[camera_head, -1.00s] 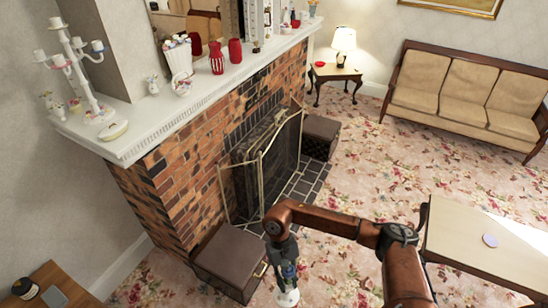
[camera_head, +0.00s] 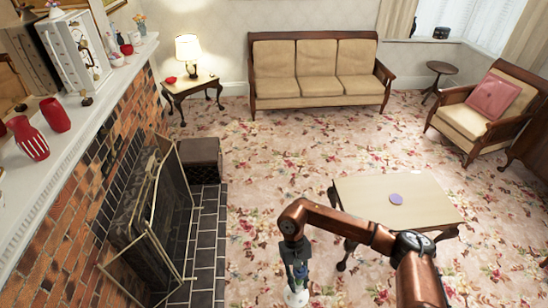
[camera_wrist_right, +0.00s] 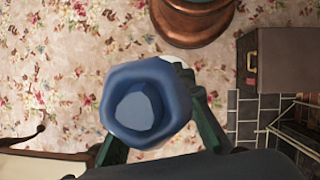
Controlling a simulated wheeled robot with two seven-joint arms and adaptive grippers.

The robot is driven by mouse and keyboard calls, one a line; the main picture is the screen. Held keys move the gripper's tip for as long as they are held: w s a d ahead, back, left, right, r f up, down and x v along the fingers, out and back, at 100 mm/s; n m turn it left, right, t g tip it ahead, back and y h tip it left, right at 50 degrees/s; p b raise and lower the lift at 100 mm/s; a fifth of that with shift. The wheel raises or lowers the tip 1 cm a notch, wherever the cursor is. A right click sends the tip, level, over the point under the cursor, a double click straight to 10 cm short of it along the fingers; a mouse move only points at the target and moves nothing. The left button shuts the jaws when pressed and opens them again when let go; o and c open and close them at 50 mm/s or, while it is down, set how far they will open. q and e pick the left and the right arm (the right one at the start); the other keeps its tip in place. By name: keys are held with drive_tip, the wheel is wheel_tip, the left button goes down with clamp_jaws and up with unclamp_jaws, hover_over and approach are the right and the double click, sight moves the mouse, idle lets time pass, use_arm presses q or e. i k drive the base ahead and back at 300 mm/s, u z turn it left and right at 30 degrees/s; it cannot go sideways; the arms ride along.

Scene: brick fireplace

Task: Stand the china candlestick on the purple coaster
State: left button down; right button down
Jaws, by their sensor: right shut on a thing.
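The china candlestick (camera_head: 296,297) is in my right gripper (camera_head: 299,272), low in the middle of the head view. Its white base hangs below the fingers over the carpet. In the right wrist view its blue, hollow top (camera_wrist_right: 147,104) faces the camera, between the green fingers. The right gripper is shut on it. The purple coaster (camera_head: 396,198) lies flat on the pale top of the low table (camera_head: 365,190), to the right of and beyond the gripper. Nothing stands on the coaster. My left gripper is out of view.
The brick fireplace with its metal screen (camera_head: 155,215) and dark tiled hearth (camera_head: 206,240) is on the left. A brown box (camera_head: 200,160) stands beside it. A sofa (camera_head: 318,75) and an armchair (camera_head: 490,105) are farther back. Open carpet lies between hearth and table.

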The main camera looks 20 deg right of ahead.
sight(396, 200)
drive_tip(key=z, duration=0.35)
drive_tip(key=i, duration=1.2)
drive_tip(key=z, duration=0.55)
drive_tip(key=i, duration=1.3)
drive_tip(key=z, duration=0.65)
drive_tip(key=i, duration=1.25)
drive_tip(key=z, duration=0.5)
